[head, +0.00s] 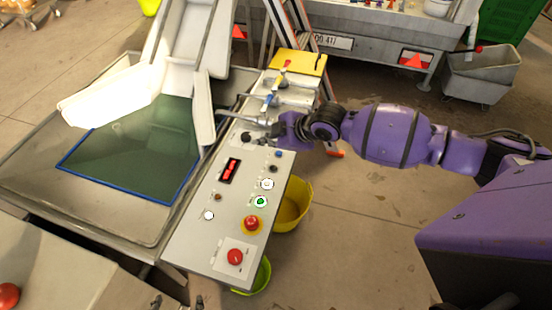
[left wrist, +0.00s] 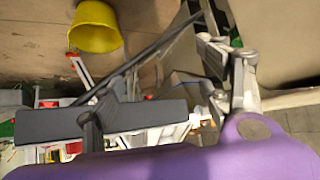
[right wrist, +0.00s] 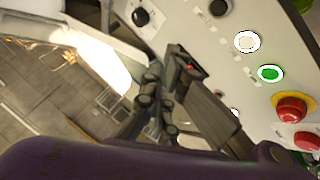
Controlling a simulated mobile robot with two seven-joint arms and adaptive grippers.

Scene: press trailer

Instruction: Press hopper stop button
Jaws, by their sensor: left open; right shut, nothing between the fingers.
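A grey control panel (head: 190,240) carries several buttons; its labels are too small to read, so I cannot tell which is the hopper stop. A white button (head: 267,184) sits above a green one (head: 260,202). Below are a red mushroom button on yellow (head: 251,223) and a red button on a white plate (head: 235,257). The white (right wrist: 247,41), green (right wrist: 270,73) and red mushroom (right wrist: 293,107) buttons also show in the right wrist view. My right gripper (head: 252,121) is shut and empty over the panel's far part, near a black knob (head: 245,137). My left gripper (left wrist: 165,85) is open and empty, away from the panel.
A hopper with a green bed (head: 135,150) and white chute lies left of the panel. Yellow (head: 292,205) and lime (head: 258,278) buckets stand on the floor to its right. A yellow block (head: 298,63) and valves sit at the panel's far end.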

